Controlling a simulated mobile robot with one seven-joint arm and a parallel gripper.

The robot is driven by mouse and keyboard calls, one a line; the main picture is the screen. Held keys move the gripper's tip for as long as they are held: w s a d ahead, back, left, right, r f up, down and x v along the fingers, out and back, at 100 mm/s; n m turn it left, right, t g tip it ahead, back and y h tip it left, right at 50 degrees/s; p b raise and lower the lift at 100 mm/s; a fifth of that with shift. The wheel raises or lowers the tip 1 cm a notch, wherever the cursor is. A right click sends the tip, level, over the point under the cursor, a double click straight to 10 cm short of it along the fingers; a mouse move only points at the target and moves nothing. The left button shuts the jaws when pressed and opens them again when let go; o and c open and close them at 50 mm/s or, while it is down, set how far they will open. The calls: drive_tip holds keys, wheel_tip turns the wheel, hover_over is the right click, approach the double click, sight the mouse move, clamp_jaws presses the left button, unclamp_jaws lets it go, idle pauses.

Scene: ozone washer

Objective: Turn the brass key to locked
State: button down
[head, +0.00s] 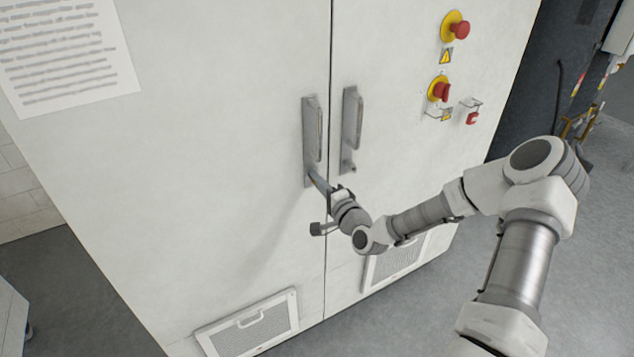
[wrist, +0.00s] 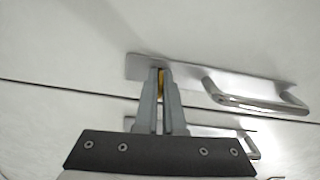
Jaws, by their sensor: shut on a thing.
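The brass key shows in the wrist view as a thin yellow sliver (wrist: 161,83) between my fingertips, at the end of a metal handle plate (wrist: 140,66). My gripper (wrist: 161,72) is shut on it, and the fingers hide most of the key, so I cannot tell its angle. In the head view, my gripper (head: 314,178) reaches the lower end of the left door's handle plate (head: 308,105). The key itself is hard to make out there.
The tall white cabinet has a second handle plate (head: 350,125) on the right door, close beside my gripper. Red-and-yellow switches (head: 456,27) sit at the upper right. Vent grilles (head: 250,330) are low on the doors. Grey floor is open at the right.

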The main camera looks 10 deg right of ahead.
drive_tip(key=n+b, duration=0.3)
drive_tip(key=n, duration=0.1)
drive_tip(key=shift+f+b, duration=0.2)
drive_tip(key=shift+b, duration=0.2)
drive_tip(key=n+b, duration=0.4)
drive_tip(key=shift+n+b, duration=0.3)
drive_tip(key=shift+n, duration=0.1)
drive_tip(key=n+b, duration=0.5)
drive_tip(key=b, duration=0.1)
drive_tip(key=n+b, duration=0.3)
drive_tip(key=shift+r, duration=0.25)
drive_tip(key=c, duration=1)
unclamp_jaws()
drive_tip(key=shift+s+b, duration=0.1)
drive_tip(key=shift+b, duration=0.2)
